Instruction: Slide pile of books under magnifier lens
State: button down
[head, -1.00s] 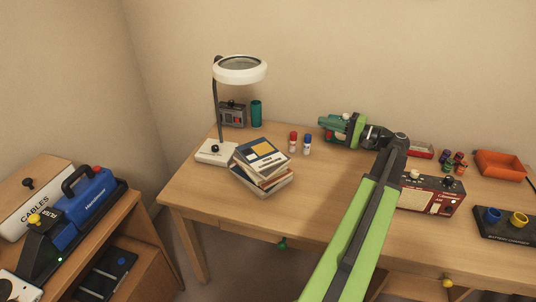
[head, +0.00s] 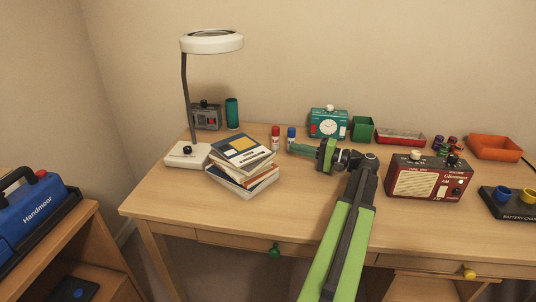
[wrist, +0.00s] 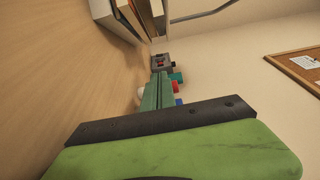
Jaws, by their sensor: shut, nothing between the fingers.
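The pile of books (head: 243,162) sits on the desk at the left, to the right of the lamp base and in front of it, tilted stack with a blue and yellow top cover. The magnifier lens (head: 211,41) is a white ring on a dark stem above a white base (head: 187,155). My gripper (head: 296,150) is shut and empty, right of the books and near the two small bottles, pointing left.
A red bottle (head: 276,138) and a blue bottle (head: 291,138) stand just behind my gripper tip. A grey box (head: 206,116) and teal cup (head: 232,113) stand behind the books. The desk front is clear.

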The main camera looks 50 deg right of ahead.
aim_at(264, 147)
jog(key=x, duration=0.9)
jog(key=shift+w+a, duration=0.15)
jog(key=shift+w, duration=0.15)
jog(key=a, duration=0.3)
jog(key=shift+s+a, duration=0.15)
jog(key=shift+a, duration=0.4)
